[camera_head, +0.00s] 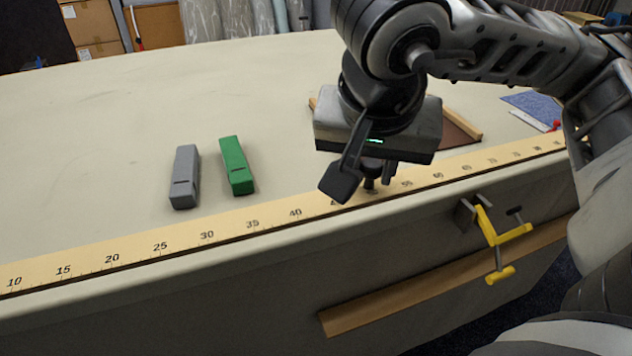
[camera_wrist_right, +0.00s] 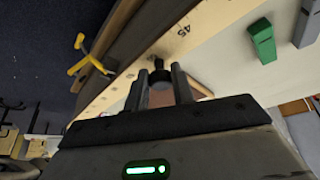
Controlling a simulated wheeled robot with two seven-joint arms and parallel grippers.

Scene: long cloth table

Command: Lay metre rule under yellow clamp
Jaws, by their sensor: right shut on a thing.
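The metre rule (camera_head: 208,233) is a long yellow strip with black numbers, lying along the table's front edge. It also shows in the right wrist view (camera_wrist_right: 200,25). A small black knob (camera_wrist_right: 158,72) stands up from the rule near the 45 mark. My right gripper (camera_head: 362,180) is above the rule with its fingers shut on this knob; its fingertips also show in the right wrist view (camera_wrist_right: 160,90). The yellow clamp (camera_head: 489,226) is on the table's front side, right of my gripper, and appears again in the right wrist view (camera_wrist_right: 88,58). My left gripper is out of view.
A grey block (camera_head: 185,178) and a green block (camera_head: 236,166) lie behind the rule, left of my gripper. A wood-edged brown board (camera_head: 458,132) is partly hidden behind my gripper. A wooden strip (camera_head: 420,292) runs along the table's front side. The table's left is clear.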

